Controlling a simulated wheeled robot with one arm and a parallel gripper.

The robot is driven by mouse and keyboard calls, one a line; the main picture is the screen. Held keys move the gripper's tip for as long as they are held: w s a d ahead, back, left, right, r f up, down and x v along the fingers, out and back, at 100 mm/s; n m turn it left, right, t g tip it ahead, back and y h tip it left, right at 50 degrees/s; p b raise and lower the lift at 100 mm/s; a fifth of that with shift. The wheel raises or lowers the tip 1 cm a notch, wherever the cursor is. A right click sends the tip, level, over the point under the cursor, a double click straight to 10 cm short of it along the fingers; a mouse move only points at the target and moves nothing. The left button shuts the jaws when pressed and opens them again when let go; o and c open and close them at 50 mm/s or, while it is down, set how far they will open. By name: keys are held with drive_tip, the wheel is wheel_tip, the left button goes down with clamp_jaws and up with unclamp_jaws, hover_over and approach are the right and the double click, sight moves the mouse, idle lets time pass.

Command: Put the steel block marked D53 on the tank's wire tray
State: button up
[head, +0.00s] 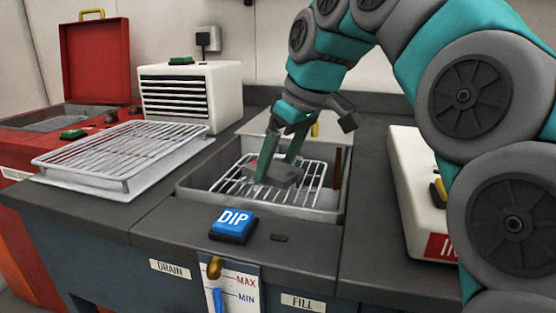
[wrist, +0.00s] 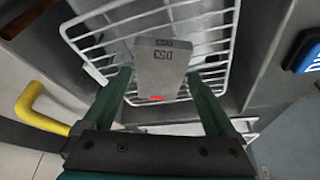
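The grey steel block marked D53 (wrist: 160,68) is between the two fingers of my gripper (wrist: 160,78), with its mark and a small red spot showing. The fingers meet its two sides with no clear gap. In the head view my gripper (head: 278,165) points down into the tank, and the block (head: 287,175) is low at the wire tray (head: 226,184). The tray also shows behind the block in the wrist view (wrist: 215,20). I cannot tell whether the block's underside touches the wires.
The tank's grey rim (head: 262,208) surrounds the tray. A blue DIP button (head: 233,222) stands in front. A white wire rack (head: 120,155) is at left, with a white vented box (head: 190,95) and a red lidded box (head: 96,62) behind. A white unit (head: 415,190) stands at right.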

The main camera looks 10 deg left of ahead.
sight(290, 173)
drive_tip(key=shift+o, duration=0.4)
drive_tip(key=shift+r, duration=0.2)
drive_tip(key=p+v, duration=0.2)
drive_tip(key=v, duration=0.5)
drive_tip(key=shift+a, duration=0.1)
drive_tip(key=shift+r+p, duration=0.25)
drive_tip(key=shift+p, duration=0.1)
